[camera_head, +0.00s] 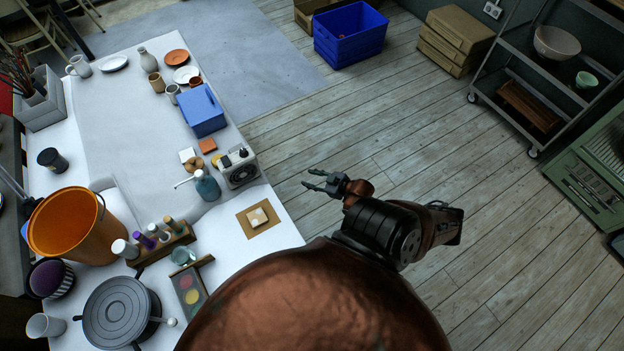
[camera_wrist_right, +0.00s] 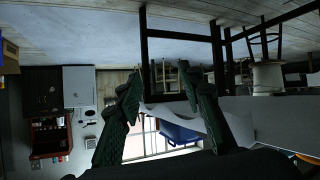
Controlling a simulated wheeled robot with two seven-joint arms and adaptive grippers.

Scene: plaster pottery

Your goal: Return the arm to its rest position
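My right gripper (camera_head: 322,181) is raised over the open floor, to the right of the white table (camera_head: 281,228) in the head view. Its fingers point left and are spread apart with nothing between them. In the right wrist view the two dark green fingers (camera_wrist_right: 170,110) stand wide apart and frame only the distant room. My copper-coloured right arm bends in from the bottom of the head view. My left gripper does not show in either view.
The table holds an orange bucket (camera_head: 68,226), a blue box (camera_head: 202,111), a blue bottle (camera_head: 208,188) and a brown mat (camera_head: 244,226) near its right edge. A blue crate (camera_head: 350,35) and a metal shelf (camera_head: 507,58) stand farther off. The wooden floor (camera_head: 400,135) between is clear.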

